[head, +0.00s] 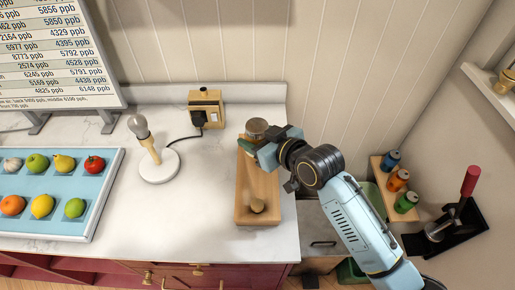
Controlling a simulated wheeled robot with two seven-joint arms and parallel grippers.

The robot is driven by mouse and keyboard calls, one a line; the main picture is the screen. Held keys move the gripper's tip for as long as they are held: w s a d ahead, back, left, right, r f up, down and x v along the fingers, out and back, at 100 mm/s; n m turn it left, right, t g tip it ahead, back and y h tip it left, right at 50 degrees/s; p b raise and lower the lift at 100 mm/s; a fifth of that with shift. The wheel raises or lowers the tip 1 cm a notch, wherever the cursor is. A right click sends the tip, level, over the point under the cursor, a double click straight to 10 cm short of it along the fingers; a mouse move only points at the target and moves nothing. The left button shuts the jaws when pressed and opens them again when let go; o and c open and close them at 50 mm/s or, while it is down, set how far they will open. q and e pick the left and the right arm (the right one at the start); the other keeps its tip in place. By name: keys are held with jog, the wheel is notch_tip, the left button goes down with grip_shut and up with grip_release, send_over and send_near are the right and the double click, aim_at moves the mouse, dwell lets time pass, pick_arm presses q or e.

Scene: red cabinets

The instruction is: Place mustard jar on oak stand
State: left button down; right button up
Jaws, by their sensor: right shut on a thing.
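My right gripper (261,143) is shut on the mustard jar (257,126), whose round grey-brown lid shows at the top. The jar is at the far end of the oak stand (258,180), a long light-brown wooden block at the right end of the counter. The gripper hides most of the jar's body and the stand's far end. I cannot tell whether the jar touches the stand. A small round brown thing (257,205) is at the stand's near end. My left gripper is not in view.
A lamp with a bare bulb (140,127) and a brass socket box (206,107) with a black cord stand left of the stand. A blue fruit tray (100,205) lies at far left. Colored cans (397,180) are on a right shelf. Counter between lamp and stand is clear.

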jog(key=shift+f, duration=2.1)
jog(key=shift+f, duration=0.15)
jog(key=o, duration=1.1)
jog(key=shift+o, duration=0.2)
jog(key=shift+s+d+r, duration=0.15)
jog(key=shift+r, duration=0.05)
jog(key=v, duration=1.1)
jog(key=shift+s+d, duration=0.2)
jog(key=shift+s, duration=0.05)
jog(key=shift+r, duration=0.15)
